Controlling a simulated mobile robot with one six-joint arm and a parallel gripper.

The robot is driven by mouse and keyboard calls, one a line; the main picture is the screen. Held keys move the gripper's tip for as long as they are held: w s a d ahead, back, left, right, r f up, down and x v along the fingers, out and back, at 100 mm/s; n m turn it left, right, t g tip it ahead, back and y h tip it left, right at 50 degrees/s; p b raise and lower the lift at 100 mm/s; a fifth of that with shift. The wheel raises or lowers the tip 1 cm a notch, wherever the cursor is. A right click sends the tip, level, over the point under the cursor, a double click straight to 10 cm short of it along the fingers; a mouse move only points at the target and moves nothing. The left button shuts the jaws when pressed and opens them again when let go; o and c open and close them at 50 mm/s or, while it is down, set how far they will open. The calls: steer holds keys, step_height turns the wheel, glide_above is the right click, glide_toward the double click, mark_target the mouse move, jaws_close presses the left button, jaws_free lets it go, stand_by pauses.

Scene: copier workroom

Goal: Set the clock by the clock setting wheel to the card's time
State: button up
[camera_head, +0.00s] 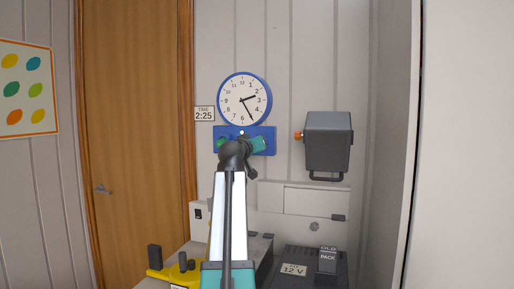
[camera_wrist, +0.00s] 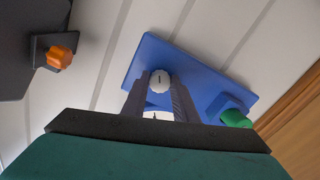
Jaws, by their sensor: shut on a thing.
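The round clock (camera_head: 244,99) with a blue rim hangs on the wall above a blue panel (camera_head: 268,133). Its short hand points between 2 and 3 and its long hand points at about 5. The card (camera_head: 204,114) left of the clock reads 2:25. In the wrist view, the white setting wheel (camera_wrist: 160,77) with a dark mark sits on the blue panel (camera_wrist: 190,66). My gripper (camera_wrist: 160,88) is shut on the wheel, one finger on each side. In the head view, my arm hides the wheel.
A green knob (camera_wrist: 235,119) sits on the panel beside my gripper. A dark grey box (camera_head: 328,142) with an orange knob (camera_wrist: 60,57) hangs to the right. Yellow and dark equipment (camera_head: 180,272) stands below.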

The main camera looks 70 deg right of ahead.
steer(key=shift+f, duration=0.1)
steer(key=o, duration=1.1)
steer(key=shift+c, duration=0.2)
steer(key=shift+a, duration=0.15)
steer(key=a, duration=1.3)
steer(key=shift+s+a, duration=0.25)
steer(key=shift+s, duration=0.2)
